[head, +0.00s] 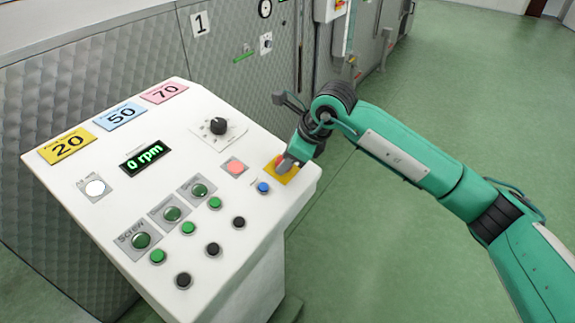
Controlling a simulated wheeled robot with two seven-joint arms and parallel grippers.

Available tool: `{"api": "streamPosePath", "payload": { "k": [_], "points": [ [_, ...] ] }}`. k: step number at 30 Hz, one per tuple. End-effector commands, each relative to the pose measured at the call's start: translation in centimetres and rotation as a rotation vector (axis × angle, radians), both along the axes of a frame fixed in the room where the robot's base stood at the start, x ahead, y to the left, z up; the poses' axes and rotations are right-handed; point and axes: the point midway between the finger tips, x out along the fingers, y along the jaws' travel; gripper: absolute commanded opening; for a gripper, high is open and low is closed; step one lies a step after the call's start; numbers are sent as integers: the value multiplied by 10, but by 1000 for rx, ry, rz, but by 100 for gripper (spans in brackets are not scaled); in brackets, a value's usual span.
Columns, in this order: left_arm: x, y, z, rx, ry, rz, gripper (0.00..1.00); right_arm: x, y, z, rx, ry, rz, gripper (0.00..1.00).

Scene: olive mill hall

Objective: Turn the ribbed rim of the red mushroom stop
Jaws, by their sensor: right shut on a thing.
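The red mushroom stop (279,161) sits on a yellow square plate (281,176) near the right edge of the white control panel (143,229). My right gripper (285,163) is at the stop and shut on it. The gripper covers most of the stop, so only a small red part shows and its ribbed rim is hard to make out. My left gripper is not in view.
Grey metal machinery stands behind. Green floor (470,90) is open at right.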

Motion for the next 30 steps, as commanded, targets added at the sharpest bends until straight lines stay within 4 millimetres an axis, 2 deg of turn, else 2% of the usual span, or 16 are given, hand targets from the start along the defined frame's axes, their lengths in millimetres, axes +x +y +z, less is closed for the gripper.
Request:
{"api": "streamPosePath", "payload": {
  "k": [3, 8, 19, 20, 22, 23, 30],
  "points": [
    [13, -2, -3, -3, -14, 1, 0, -1, 0, -3, 2, 10, -30, 14],
    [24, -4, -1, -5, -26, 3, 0, -1, 0, -3, 4, 17, -50, 14],
    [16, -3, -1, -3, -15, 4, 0, -1, 0, -3, 4, 18, -53, 14],
    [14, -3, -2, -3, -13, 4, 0, -1, 0, -3, 4, 18, -52, 43],
    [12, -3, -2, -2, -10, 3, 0, -1, 0, -3, 4, 18, -52, 57],
    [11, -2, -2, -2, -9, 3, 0, -1, 0, -3, 5, 18, -52, 59],
    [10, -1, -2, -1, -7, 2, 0, 0, 0, -1, 6, 15, -53, 59]
  ]
}}
